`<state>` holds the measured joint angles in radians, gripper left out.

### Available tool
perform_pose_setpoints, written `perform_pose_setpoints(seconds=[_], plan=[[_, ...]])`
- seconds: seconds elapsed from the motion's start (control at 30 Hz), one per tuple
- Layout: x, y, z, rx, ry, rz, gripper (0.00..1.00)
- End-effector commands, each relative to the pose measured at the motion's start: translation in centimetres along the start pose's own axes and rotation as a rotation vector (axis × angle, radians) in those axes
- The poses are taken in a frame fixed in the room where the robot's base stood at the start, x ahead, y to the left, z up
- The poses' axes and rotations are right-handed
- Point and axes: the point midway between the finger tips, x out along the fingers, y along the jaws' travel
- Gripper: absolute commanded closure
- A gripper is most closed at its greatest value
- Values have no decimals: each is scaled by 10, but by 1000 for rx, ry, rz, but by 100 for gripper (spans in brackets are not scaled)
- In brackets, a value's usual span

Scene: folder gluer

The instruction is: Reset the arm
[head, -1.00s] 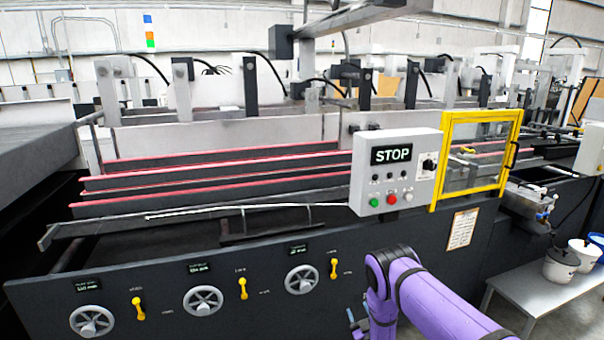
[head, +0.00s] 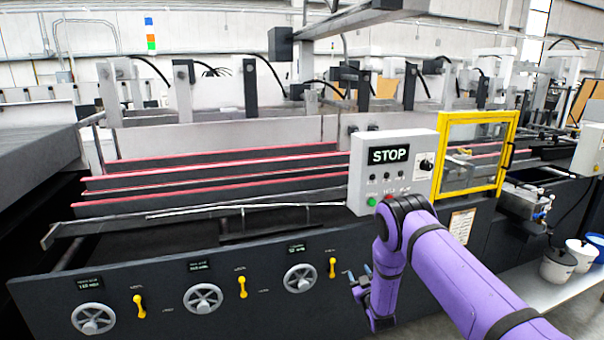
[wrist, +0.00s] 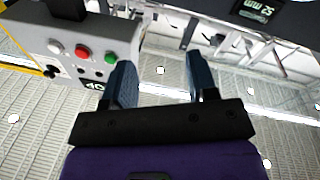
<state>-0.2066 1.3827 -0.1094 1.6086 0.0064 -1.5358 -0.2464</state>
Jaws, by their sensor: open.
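My purple arm rises from the bottom right of the head view. My gripper (head: 360,287) hangs at its left side, in front of the dark machine panel and right of the rightmost handwheel. In the wrist view my gripper (wrist: 158,84) shows two dark blue fingers spread apart with nothing between them. The grey control box (head: 362,190) with the STOP display stands behind and above the arm. My arm's elbow covers its lower right part. The box also shows at the upper left of the wrist view (wrist: 45,35).
The folder gluer's front panel (head: 235,318) carries several handwheels (head: 203,299) and yellow levers (head: 242,287). A yellow-framed guard door (head: 480,118) is right of the box. A low table (head: 520,284) with buckets (head: 559,265) stands at the right.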

Motion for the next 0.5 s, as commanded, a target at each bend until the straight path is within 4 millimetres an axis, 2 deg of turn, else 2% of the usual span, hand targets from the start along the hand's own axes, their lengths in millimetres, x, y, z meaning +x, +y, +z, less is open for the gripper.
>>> perform_pose_setpoints(seconds=[0.03, 0.2, 0.33, 0.5], plan=[[12, 11, -20, 7, -15, 6, 47], [36, 42, -72, 34, -106, 11, 47], [47, 65, -113, 58, -173, 14, 47], [52, 95, -167, 90, -259, 16, 47]])
